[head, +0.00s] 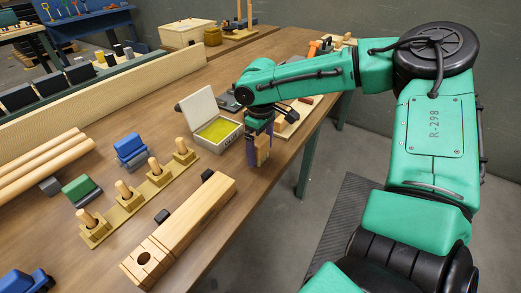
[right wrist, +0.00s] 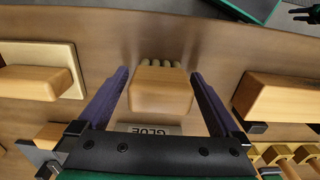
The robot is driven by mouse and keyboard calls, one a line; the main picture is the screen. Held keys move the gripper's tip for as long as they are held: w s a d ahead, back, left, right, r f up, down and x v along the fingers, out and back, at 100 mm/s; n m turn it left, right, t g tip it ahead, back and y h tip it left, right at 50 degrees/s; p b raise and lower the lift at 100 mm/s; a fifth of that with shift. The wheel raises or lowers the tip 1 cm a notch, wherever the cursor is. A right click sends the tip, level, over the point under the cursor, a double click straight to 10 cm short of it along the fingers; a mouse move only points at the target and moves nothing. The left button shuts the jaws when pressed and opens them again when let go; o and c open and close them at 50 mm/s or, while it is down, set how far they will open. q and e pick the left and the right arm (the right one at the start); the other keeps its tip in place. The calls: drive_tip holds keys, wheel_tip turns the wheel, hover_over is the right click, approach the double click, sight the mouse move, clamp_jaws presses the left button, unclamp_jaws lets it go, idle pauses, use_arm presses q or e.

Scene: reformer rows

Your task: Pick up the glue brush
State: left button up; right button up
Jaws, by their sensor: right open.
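In the right wrist view a wooden block (right wrist: 160,92) with several pale rounded ends along its far edge stands between my fingers. It seems to be the glue brush, though its full shape is hidden. A pale label reading GLUE (right wrist: 150,129) lies just below it in the picture. My right gripper (right wrist: 160,73) is open, with one purple finger on each side of the block. Small gaps show, and I cannot tell if either finger touches. In the head view the right gripper (head: 261,146) points down at the table's right edge, with the wooden piece (head: 263,152) between its fingers. My left gripper is not in view.
An open box with a yellow-green pad (head: 217,130) stands just left of the gripper. A long wooden beam (head: 180,230) and a pegged board (head: 140,198) lie nearer on the table (head: 225,185).

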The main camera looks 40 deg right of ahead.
drive_tip(key=c, duration=1.4)
drive_tip(key=shift+o, duration=0.2)
drive_tip(key=shift+r, duration=0.1)
wheel_tip(320, 180, up, 20)
drive_tip(key=p, duration=0.2)
drive_tip(key=shift+p, duration=0.35)
drive_tip(key=o, duration=0.6)
drive_tip(key=c, duration=0.4)
